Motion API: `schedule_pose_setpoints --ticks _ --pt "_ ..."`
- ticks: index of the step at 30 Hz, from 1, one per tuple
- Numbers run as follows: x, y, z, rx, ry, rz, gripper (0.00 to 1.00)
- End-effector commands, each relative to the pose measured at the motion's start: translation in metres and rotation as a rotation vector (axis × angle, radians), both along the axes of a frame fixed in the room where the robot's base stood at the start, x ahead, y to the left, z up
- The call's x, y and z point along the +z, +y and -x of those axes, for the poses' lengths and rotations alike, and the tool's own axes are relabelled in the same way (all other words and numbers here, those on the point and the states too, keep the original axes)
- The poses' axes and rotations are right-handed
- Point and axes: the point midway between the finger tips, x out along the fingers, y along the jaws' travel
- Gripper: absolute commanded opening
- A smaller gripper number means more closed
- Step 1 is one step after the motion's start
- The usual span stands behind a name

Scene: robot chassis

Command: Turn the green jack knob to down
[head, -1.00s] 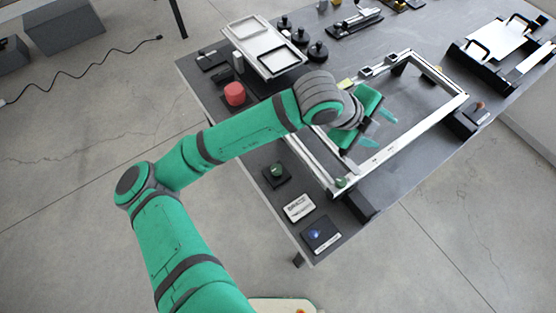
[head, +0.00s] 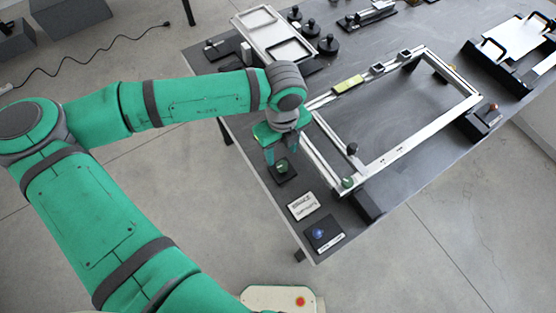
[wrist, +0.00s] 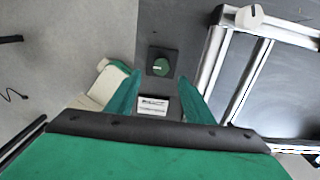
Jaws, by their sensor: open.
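A round green knob (head: 281,167) with a light mark sits on a small black square base near the table's left edge. It also shows in the wrist view (wrist: 160,67), where its mark lies roughly crosswise. A second small green knob (head: 347,183) sits at the near corner of the metal frame; I cannot tell from markings which is the jack knob. My gripper (head: 282,153) points down just above the knob on the black base. Its fingers are apart in the wrist view (wrist: 176,68), one each side of that knob, and nothing is between them.
A white label card (head: 303,205) and a black box with a blue button (head: 322,233) lie nearer the table's front corner. The metal frame (head: 415,147) stands close on the right. A white tray (head: 293,52) and black round knobs (head: 328,44) are farther back.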

Motion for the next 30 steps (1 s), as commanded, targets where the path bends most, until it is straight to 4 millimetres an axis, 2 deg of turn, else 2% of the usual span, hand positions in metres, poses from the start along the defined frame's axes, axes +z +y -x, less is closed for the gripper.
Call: schedule_pose_setpoints --ticks 6,12,18,26,30 --pt "-0.040 -0.004 0.000 -0.005 0.000 0.001 0.48" --pt "-0.065 0.002 0.000 0.007 0.000 0.002 0.48" --pt "-0.075 0.004 -0.001 0.010 -0.003 0.002 0.48" --pt "-0.076 0.003 -0.001 0.008 -0.003 0.002 0.48" --pt "-0.076 0.002 0.000 0.007 -0.002 0.001 0.14"
